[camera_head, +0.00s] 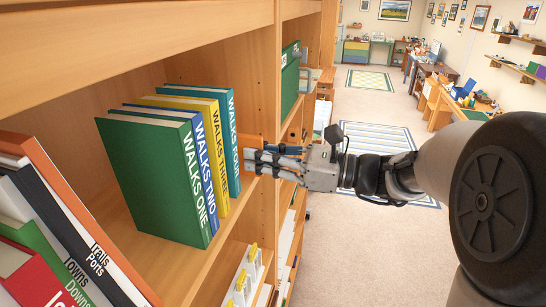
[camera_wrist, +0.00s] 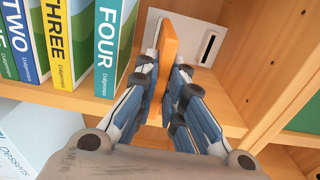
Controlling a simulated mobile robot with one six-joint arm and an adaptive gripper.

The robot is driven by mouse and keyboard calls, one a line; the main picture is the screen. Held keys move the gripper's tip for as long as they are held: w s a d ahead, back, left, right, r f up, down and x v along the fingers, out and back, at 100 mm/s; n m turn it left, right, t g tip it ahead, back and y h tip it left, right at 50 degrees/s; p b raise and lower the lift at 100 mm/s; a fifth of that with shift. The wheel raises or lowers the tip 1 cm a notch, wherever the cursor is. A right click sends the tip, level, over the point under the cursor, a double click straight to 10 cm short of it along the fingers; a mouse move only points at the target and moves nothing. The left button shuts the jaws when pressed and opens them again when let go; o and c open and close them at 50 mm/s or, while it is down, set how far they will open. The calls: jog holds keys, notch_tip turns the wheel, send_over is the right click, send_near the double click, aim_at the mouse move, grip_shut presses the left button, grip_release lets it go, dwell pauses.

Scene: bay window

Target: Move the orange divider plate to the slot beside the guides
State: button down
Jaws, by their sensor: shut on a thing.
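The orange divider plate (camera_wrist: 169,45) is upright between the two fingers of my gripper (camera_wrist: 165,68) in the wrist view. In the head view, my gripper (camera_head: 262,161) reaches into the shelf and the plate (camera_head: 251,143) shows just beyond the fingertips. The plate stands to the right of the row of walks guides (camera_head: 207,150), with a gap to the teal Walks Four (camera_wrist: 113,45).
Leaning books (camera_head: 70,235) stand at the near left. A lower shelf holds a white item with yellow parts (camera_head: 243,280).

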jog(key=shift+x, duration=0.75)
jog(key=shift+p, duration=0.55)
dwell(1.1)
jog(key=shift+w+a, duration=0.1)
jog(key=shift+a, duration=0.2)
jog(key=shift+w+a, duration=0.1)
jog(key=shift+a, duration=0.2)
jog(key=shift+x, duration=1.35)
jog(key=c, duration=1.7)
grip_release()
jog(key=shift+w+a, duration=0.1)
jog(key=shift+a, duration=0.05)
jog(key=shift+o, duration=0.5)
